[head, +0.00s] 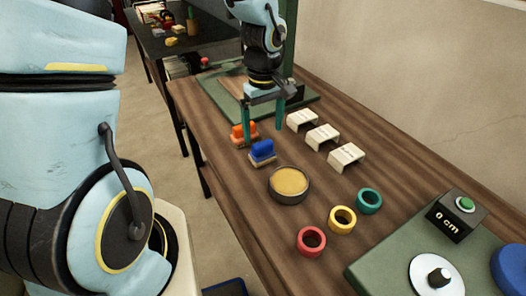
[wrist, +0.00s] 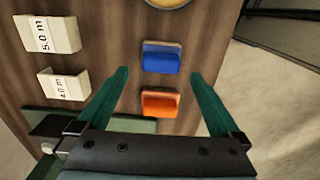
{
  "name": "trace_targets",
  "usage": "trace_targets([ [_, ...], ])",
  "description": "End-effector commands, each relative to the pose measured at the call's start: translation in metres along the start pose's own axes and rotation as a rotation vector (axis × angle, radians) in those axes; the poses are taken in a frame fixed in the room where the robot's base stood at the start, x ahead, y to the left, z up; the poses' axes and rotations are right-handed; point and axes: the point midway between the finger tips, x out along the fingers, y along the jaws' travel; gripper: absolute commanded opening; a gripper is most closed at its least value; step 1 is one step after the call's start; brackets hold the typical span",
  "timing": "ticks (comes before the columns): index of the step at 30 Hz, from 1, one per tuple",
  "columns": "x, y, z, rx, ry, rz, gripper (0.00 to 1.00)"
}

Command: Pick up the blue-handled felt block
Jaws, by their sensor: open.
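The blue-handled felt block (head: 262,153) sits upright on the wooden table near its left edge, blue on top with a pale base. In the wrist view the blue-handled block (wrist: 161,58) lies just beyond the fingertips, roughly between their lines. An orange-handled block (head: 243,134) stands beside it; in the wrist view the orange block (wrist: 160,103) lies between the two fingers. My gripper (head: 263,137) has teal fingers pointing down and is open and empty. It also shows in the wrist view (wrist: 160,74). Its exact height above the table is hard to tell.
Several white labelled stands (head: 322,137) line the right side. A round tan-filled dish (head: 289,185) is near the blue block. Red (head: 311,241), yellow (head: 342,220) and teal (head: 369,201) rings lie closer to me.

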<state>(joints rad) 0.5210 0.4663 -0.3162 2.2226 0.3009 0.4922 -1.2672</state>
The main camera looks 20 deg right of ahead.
Motion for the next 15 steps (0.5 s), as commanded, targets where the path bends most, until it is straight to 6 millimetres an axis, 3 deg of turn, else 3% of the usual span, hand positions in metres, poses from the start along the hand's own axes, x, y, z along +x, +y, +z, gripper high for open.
trace_targets([
  [7, 0.016, -0.001, 0.0, 0.001, -0.003, -0.003, 1.0],
  [15, 0.051, -0.002, -0.001, 0.003, -0.002, -0.001, 1.0],
])
